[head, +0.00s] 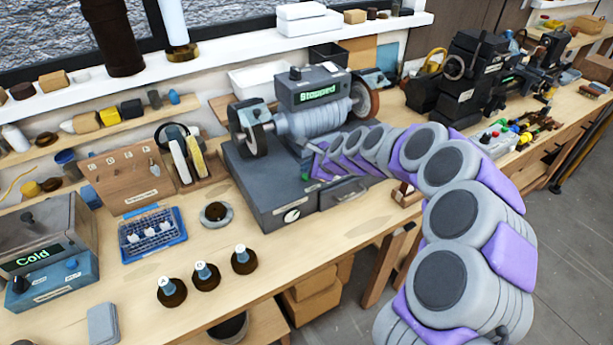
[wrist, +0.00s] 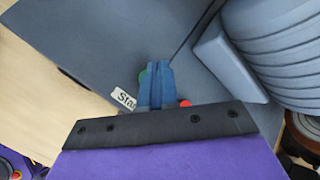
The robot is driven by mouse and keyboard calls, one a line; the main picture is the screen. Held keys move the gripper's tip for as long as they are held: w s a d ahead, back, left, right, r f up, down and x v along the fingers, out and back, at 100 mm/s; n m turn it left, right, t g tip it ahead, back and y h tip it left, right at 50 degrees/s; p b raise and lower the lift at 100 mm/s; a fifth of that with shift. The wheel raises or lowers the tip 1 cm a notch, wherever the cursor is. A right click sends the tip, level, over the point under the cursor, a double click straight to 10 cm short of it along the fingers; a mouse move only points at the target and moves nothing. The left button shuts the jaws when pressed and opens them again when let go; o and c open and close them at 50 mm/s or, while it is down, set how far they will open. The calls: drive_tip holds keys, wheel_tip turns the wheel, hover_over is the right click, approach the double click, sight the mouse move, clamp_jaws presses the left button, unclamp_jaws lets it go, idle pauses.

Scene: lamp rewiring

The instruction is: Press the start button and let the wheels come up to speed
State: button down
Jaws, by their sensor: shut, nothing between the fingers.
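The grinding machine (head: 255,180) stands on the bench in the head view, with a wheel at its left (head: 247,130) and a wheel at its right (head: 366,102). Its display (head: 318,92) reads "Stopped". In the wrist view my gripper (wrist: 157,67) is shut and empty, its blue fingers over the machine's grey housing. A red button (wrist: 185,103) shows right of the fingers. I cannot tell whether the fingertips touch the green button. In the head view my arm hides this spot.
Left of the machine stand a wooden rack (head: 124,180), a blue tray (head: 151,234) and a box (head: 50,248) whose display reads "Cold". Several dark bottles (head: 206,276) stand near the front edge. A dark lathe-like machine (head: 465,85) stands at right.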

drive_tip(key=shift+a+f, duration=0.1)
drive_tip(key=shift+f, duration=0.05)
drive_tip(key=shift+s+a+f, duration=0.1)
drive_tip(key=shift+a+f, duration=0.05)
drive_tip(key=shift+f, duration=0.1)
drive_tip(key=shift+f, duration=0.4)
idle(0.8)
drive_tip(key=shift+r+p, duration=0.15)
drive_tip(key=shift+p, duration=0.15)
drive_tip(key=shift+r+p, duration=0.75)
drive_tip(key=shift+r+p, duration=2.15)
drive_tip(key=shift+r, duration=0.35)
